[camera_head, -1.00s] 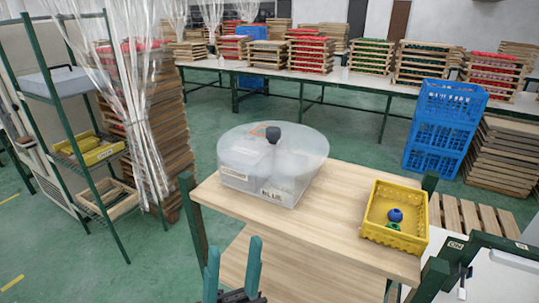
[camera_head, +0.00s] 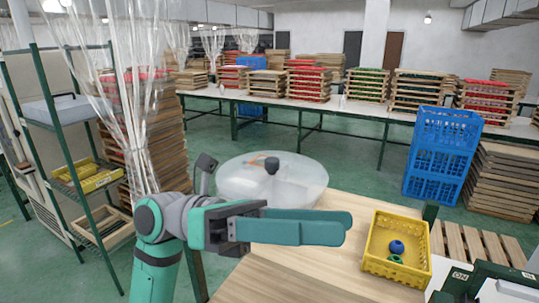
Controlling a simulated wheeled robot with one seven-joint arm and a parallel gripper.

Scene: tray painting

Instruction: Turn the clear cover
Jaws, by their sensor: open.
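The clear cover (camera_head: 300,176) is a round, see-through disc with a dark knob (camera_head: 272,164) on it. It lies over a clear box on the wooden table, and my arm now hides the box and the cover's front part. My gripper (camera_head: 348,227) is in front of the cover in the picture, its two green fingers pointing right. The fingers look nearly in line with each other from here, and nothing shows between them. I cannot tell how far the gripper is from the cover.
A yellow crate (camera_head: 380,268) with a blue and a green piece stands on the table's right part. The wooden tabletop (camera_head: 300,275) is bare in front. A green rack (camera_head: 62,130) stands at left, near a plastic strip curtain. Blue crates (camera_head: 440,155) are stacked behind right.

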